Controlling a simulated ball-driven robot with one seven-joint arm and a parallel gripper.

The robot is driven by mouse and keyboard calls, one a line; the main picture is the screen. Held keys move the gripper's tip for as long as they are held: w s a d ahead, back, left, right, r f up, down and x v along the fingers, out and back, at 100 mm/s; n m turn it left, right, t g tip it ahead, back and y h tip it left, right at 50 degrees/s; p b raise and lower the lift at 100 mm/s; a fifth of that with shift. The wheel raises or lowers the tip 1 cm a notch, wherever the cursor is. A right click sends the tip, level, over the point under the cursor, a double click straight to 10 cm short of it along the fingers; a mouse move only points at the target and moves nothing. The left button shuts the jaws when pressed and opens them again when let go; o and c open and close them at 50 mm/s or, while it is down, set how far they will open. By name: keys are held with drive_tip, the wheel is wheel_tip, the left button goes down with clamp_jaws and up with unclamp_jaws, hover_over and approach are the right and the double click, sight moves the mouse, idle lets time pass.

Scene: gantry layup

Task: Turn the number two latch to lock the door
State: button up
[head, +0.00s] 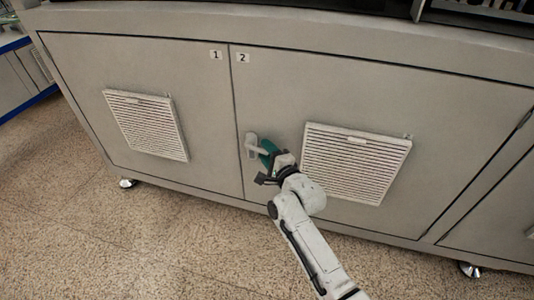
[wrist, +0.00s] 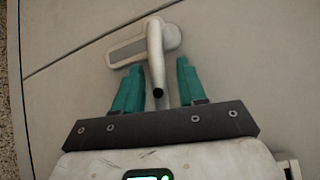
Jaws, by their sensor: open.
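The number two door (head: 275,95) is on the right of the seam in the head view, flush with its neighbour. Its pale grey latch (head: 253,146) sits near the door's left edge. In the wrist view the latch handle (wrist: 156,62) points down toward my gripper, with its round pivot at the top and a flat plate (wrist: 127,50) reaching to the left. My gripper (wrist: 157,85) is open, one teal fingertip on each side of the handle's end. I cannot tell whether either finger touches it. In the head view my gripper (head: 264,157) is just right of the latch.
The number one door (head: 85,80) is left of the seam. Louvred vents (head: 147,124) and (head: 352,163) mark the two doors, the right one close beside my gripper. The cabinet stands on small feet (head: 127,183). Speckled floor (head: 130,245) in front is clear.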

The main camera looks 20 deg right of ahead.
clamp_jaws()
idle(0.4)
